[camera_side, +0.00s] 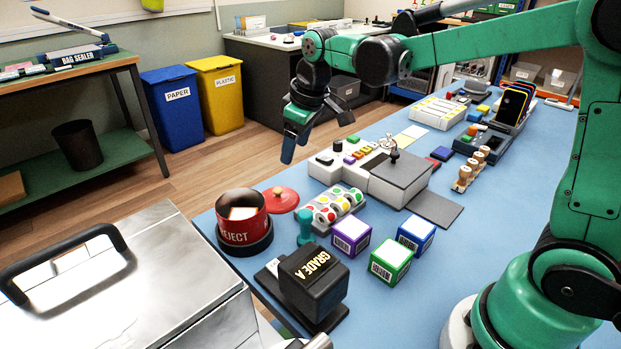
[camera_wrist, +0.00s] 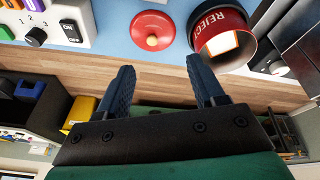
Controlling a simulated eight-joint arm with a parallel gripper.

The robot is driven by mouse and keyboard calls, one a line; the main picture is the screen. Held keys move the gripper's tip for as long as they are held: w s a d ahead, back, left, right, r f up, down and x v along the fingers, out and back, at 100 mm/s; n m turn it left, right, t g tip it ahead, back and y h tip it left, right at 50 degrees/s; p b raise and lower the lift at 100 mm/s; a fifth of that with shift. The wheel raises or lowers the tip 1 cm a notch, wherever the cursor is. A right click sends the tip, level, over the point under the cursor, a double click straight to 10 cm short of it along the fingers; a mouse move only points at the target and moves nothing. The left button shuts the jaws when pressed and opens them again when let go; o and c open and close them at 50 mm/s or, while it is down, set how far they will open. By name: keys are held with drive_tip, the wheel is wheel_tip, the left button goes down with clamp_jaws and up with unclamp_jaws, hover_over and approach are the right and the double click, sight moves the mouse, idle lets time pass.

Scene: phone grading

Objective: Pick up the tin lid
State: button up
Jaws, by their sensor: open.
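The tin lid (camera_side: 281,199) is a red disc with a tan knob, lying flat on the blue table right beside the red REJECT tin (camera_side: 243,228). In the wrist view the lid (camera_wrist: 141,31) shows at the top, left of the tin (camera_wrist: 217,35). The tin is uncovered, with something pale inside. My gripper (camera_side: 314,140) is open and empty, held in the air beyond the table's far edge, above and apart from the lid. In the wrist view its two dark fingers (camera_wrist: 161,82) stand wide apart, with floor behind them.
A tray of coloured round stickers (camera_side: 334,207) and a teal-handled stamp (camera_side: 305,228) stand close to the lid's right. A black GRADE A block (camera_side: 312,278) and several coloured boxes (camera_side: 351,233) are nearer. A grey-white machine with buttons (camera_side: 365,168) stands behind.

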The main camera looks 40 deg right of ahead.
sight(278, 189)
drive_tip(key=w+f, duration=0.2)
drive_tip(key=w+f+n+g, duration=0.1)
drive_tip(key=w+f, duration=0.1)
drive_tip(key=w+d+f+n+g, duration=0.1)
drive_tip(key=w+f, duration=0.1)
drive_tip(key=f, duration=0.1)
drive_tip(key=shift+n, duration=0.3)
drive_tip(key=shift+w+a+f, duration=0.1)
drive_tip(key=shift+w+f, duration=0.1)
drive_tip(key=shift+f, duration=1.3)
drive_tip(key=shift+w+a+f, duration=0.1)
drive_tip(key=shift+w+f, duration=0.05)
drive_tip(key=shift+f, duration=1.3)
clamp_jaws()
